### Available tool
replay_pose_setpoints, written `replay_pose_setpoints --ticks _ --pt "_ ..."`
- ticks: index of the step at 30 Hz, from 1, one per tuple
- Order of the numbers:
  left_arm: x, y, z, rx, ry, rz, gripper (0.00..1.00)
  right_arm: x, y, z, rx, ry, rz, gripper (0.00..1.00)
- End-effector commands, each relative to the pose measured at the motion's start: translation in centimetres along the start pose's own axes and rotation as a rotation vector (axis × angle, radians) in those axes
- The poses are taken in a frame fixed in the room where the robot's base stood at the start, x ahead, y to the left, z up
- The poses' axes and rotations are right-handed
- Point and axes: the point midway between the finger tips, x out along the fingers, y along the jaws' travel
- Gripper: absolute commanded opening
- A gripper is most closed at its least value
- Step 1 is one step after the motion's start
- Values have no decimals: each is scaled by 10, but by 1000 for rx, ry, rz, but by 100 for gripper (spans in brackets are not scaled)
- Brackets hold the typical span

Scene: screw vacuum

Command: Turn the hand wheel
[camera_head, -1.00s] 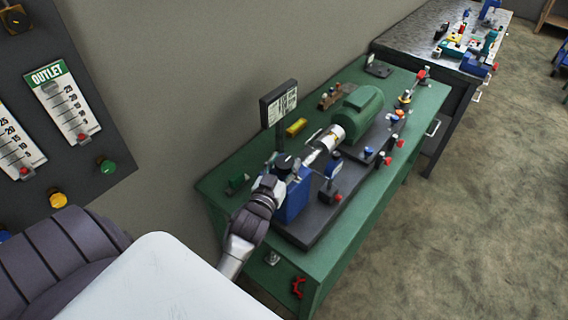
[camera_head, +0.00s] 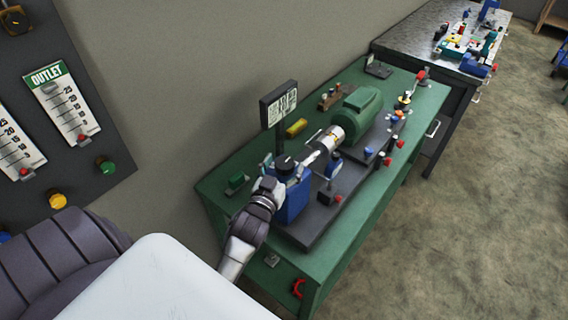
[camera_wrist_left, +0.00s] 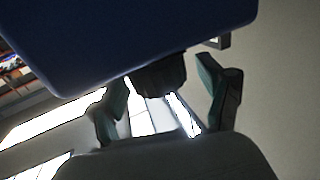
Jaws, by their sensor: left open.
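A blue block-shaped machine (camera_head: 293,200) stands on the near end of the green bench, with a round black knob (camera_head: 285,162) on top. A small red wheel-like part (camera_head: 298,288) is on the bench's front below it; I cannot tell which of the two is the hand wheel. My left gripper (camera_head: 268,187) is at the near side of the blue machine, partly overlapping it. In the left wrist view my left gripper (camera_wrist_left: 165,98) is open, its fingers either side of a dark part (camera_wrist_left: 160,75) under a large blue body (camera_wrist_left: 130,40). Contact is unclear. My right gripper is not in view.
The green bench (camera_head: 230,205) also carries a green motor (camera_head: 360,112), a small sign (camera_head: 279,104) on a post and several red-knobbed fittings. A grey gauge panel (camera_head: 95,140) is at the left.

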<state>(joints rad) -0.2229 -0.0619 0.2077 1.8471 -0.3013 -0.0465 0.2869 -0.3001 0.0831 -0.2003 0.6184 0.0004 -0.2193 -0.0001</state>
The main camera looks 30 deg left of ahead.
Motion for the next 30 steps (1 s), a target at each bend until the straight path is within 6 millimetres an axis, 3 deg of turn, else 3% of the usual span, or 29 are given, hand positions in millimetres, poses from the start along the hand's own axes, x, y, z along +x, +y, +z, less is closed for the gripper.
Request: replay_pose_setpoints --ticks 9,14,26,28,30 --pt "-50 0 1 -1 -4 -1 79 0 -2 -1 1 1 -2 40" --pt "-68 0 1 0 -1 0 79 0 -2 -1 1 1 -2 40" --pt "-71 0 0 14 4 3 79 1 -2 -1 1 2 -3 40" --pt "-69 0 -1 96 21 18 79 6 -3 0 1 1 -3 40" --pt "-64 0 -4 288 66 50 79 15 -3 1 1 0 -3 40"
